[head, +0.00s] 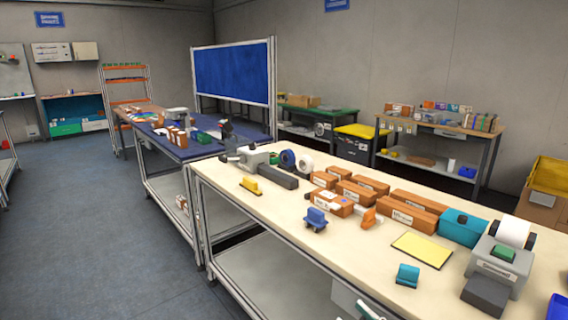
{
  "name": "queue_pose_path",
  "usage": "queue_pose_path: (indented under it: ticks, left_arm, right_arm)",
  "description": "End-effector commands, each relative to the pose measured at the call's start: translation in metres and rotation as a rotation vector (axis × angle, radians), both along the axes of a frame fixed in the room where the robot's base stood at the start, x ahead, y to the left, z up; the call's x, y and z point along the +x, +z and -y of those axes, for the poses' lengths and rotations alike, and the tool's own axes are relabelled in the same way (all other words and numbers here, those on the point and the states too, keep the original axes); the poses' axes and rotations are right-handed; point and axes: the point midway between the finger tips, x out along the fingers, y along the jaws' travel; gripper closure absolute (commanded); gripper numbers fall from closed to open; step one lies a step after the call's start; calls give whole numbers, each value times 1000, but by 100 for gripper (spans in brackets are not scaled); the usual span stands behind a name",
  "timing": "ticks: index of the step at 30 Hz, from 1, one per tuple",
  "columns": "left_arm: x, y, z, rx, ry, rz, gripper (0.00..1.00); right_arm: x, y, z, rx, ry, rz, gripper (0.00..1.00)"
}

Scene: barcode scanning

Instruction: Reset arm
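Neither of my grippers shows clearly in the head view. A small grey shape (368,311) at the bottom edge, by the table's near side, is too cut off to identify. The cream-topped workbench (345,247) fills the right foreground. Several brown cartons (411,214) lie on it in rows. One carton with a white label (327,203) lies nearer the front, beside a small orange object (369,217). A blue object with a dark base (316,219) stands close to the near edge.
A yellow pad (422,249), a teal item (408,276), a teal bin (463,228) and a grey label printer (492,262) occupy the bench's right end. Tape rolls (303,163) and a grey device (262,165) stand at its far end. Open floor (90,220) lies left.

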Motion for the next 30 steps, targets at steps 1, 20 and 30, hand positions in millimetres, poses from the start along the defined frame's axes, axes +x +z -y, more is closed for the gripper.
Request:
queue_pose_path:
  ticks: [1,20,30]
  left_arm:
    - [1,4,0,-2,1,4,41]
    - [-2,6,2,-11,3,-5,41]
    - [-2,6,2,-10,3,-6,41]
  right_arm:
    - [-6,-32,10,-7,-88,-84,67]
    - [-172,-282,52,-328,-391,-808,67]
    - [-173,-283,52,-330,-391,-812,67]
